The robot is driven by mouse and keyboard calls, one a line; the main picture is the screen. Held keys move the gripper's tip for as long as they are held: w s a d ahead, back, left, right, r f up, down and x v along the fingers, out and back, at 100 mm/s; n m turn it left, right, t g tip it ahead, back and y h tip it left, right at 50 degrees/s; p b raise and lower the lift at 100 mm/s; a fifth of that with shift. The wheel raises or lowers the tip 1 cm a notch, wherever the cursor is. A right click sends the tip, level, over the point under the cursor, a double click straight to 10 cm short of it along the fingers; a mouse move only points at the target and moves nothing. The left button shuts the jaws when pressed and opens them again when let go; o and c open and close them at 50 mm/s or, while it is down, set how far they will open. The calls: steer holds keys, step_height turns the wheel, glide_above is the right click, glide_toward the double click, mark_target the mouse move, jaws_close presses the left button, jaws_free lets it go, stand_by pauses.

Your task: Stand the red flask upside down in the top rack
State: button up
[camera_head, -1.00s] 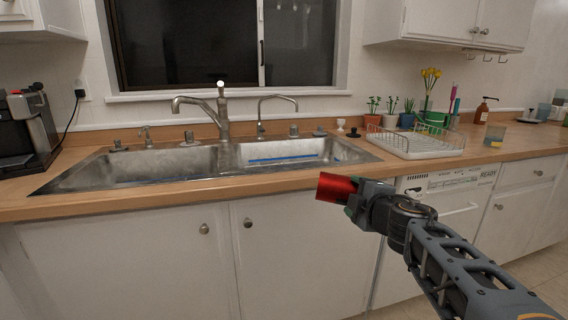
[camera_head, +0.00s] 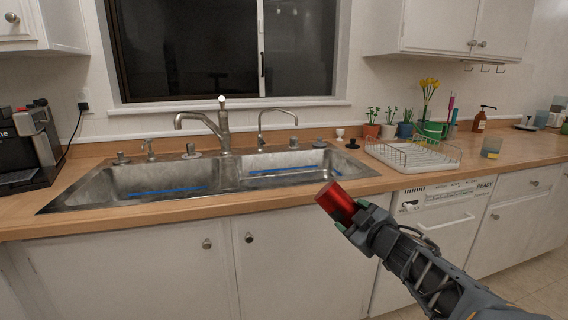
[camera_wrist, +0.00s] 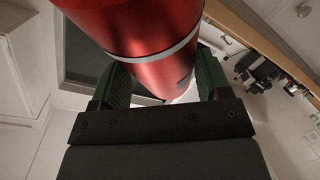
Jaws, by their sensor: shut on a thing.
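The red flask (camera_head: 338,201) is a shiny red cylinder, held in the air in front of the counter's edge, below the right end of the sink. It is tilted, with its free end toward the upper left. My gripper (camera_head: 354,217) is shut on its lower right part. In the wrist view the flask (camera_wrist: 145,38) has a silver band and sits between the green fingers of my gripper (camera_wrist: 160,82). Its far end is cut off there, so I cannot tell which end is the mouth. No rack marked as the top rack shows.
A white dishwasher (camera_head: 440,225) marked READY has its door shut, right of the sink cabinets. A wire dish rack (camera_head: 415,155) stands on the counter (camera_head: 250,204). The steel sink (camera_head: 190,182) is at the middle left. Plants, a soap bottle and cups stand at the back right.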

steer(key=m+p, duration=0.2)
steer(key=p, duration=0.1)
steer(key=m+p, duration=0.2)
steer(key=p, duration=0.1)
steer(key=shift+r+m+y+p, duration=0.3)
steer(key=shift+r+m+y, duration=0.1)
steer(key=shift+f+m+y+p, duration=0.15)
steer(key=shift+m+y+p, duration=0.15)
steer(key=shift+m+p, duration=0.75)
steer(key=shift+f+m, duration=0.15)
steer(key=shift+m, duration=0.1)
steer(key=shift+f+b, duration=0.3)
steer(key=shift+b, duration=0.75)
steer(key=shift+t+y+b, duration=0.3)
steer(key=shift+t+b, duration=0.3)
steer(key=shift+b, duration=0.5)
steer(key=t+b, duration=0.1)
steer(key=b, duration=0.3)
steer(key=shift+y, duration=0.3)
steer(key=t+y+b, duration=0.1)
steer(key=t+b, duration=0.1)
steer(key=b, duration=0.4)
steer(key=shift+n, duration=0.4)
steer(key=shift+r+t+y+b, duration=0.2)
steer(key=shift+t+y+b, duration=0.1)
steer(key=shift+b, duration=0.5)
